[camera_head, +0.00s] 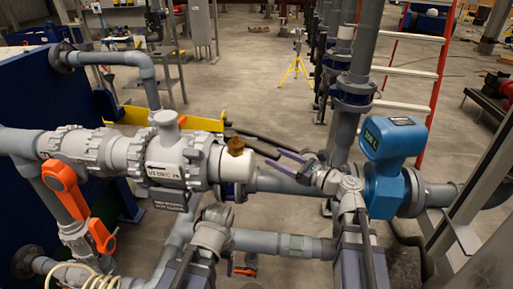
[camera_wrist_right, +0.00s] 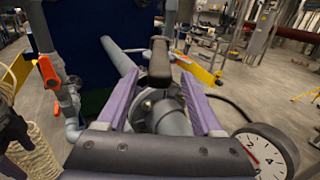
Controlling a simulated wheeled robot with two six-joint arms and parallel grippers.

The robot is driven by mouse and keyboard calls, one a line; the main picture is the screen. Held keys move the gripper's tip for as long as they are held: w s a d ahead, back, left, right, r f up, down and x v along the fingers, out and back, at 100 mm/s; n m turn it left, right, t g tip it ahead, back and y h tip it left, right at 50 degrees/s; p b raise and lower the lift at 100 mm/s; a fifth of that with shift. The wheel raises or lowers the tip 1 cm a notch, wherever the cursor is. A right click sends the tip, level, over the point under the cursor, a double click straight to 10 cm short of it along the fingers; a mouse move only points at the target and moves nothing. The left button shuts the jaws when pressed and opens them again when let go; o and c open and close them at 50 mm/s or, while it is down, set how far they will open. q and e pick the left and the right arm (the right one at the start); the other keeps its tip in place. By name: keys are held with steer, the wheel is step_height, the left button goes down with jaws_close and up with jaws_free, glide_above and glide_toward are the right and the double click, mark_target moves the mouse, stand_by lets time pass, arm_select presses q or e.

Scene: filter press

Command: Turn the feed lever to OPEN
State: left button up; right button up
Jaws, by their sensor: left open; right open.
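A brown handle (camera_head: 236,147) stands on the grey pipe assembly in the head view, right of the white valve body. It appears as a dark upright handle (camera_wrist_right: 159,62) in the right wrist view. I take it for the feed lever; no OPEN mark is readable. My right gripper (camera_head: 272,159) is open, its purple fingers pointing left towards the handle. In the right wrist view its fingers (camera_wrist_right: 160,112) lie either side of the handle's line, with no clear contact. My left gripper (camera_head: 218,213) is low at the centre, below the pipe; its fingertips are hidden.
Orange levers (camera_head: 65,188) (camera_head: 101,235) sit on the left pipework. A blue meter (camera_head: 386,165) stands right of my right arm. A round gauge (camera_wrist_right: 265,155) is at lower right in the wrist view. Pipes run across below and behind the grippers.

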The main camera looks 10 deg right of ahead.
mark_target(260, 149)
steer(key=shift+x, duration=3.85)
steer(key=shift+d, duration=0.1)
jaws_close()
